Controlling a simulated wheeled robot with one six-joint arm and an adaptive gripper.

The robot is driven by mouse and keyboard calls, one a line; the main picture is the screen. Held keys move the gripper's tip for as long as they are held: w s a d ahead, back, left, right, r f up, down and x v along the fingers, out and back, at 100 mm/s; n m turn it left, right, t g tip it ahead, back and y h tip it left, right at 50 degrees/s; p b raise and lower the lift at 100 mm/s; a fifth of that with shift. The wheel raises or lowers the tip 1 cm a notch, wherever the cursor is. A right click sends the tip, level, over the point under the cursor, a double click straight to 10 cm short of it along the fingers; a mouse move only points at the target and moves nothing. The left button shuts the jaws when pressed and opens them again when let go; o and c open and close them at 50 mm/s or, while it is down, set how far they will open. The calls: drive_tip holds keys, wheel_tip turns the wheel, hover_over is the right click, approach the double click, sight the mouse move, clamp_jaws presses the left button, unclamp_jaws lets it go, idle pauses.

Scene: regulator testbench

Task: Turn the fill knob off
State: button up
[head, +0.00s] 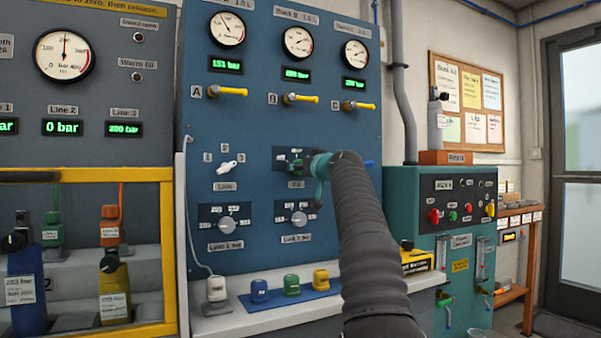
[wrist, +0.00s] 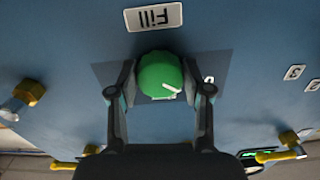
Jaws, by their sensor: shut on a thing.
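The fill knob (wrist: 160,76) is a round green knob with a white pointer line, mounted on the blue panel. In the wrist view it sits between my two gripper fingers, under the upside-down "Fill" label (wrist: 154,17). My gripper (wrist: 160,82) is shut on the knob, one finger on each side. The pointer line runs to the lower right in the wrist view. In the head view my gripper (head: 309,166) is at the panel's middle right, and it and my arm mostly hide the knob. Part of the dial plate behind the knob is hidden.
A white selector (head: 227,168) sits left of the gripper, and two regulator dials (head: 291,219) are below. Yellow valve handles (head: 300,98) stick out above. A shelf with small blue, green and yellow blocks (head: 291,284) runs below. A teal cabinet (head: 400,198) stands at right.

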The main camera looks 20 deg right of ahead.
drive_tip(key=shift+n, duration=0.9)
drive_tip(key=o, duration=1.2)
drive_tip(key=shift+c, duration=0.2)
drive_tip(key=shift+s, duration=0.1)
drive_tip(key=s, duration=1.1)
drive_tip(key=shift+s+d, duration=0.2)
drive_tip(key=shift+s, duration=0.15)
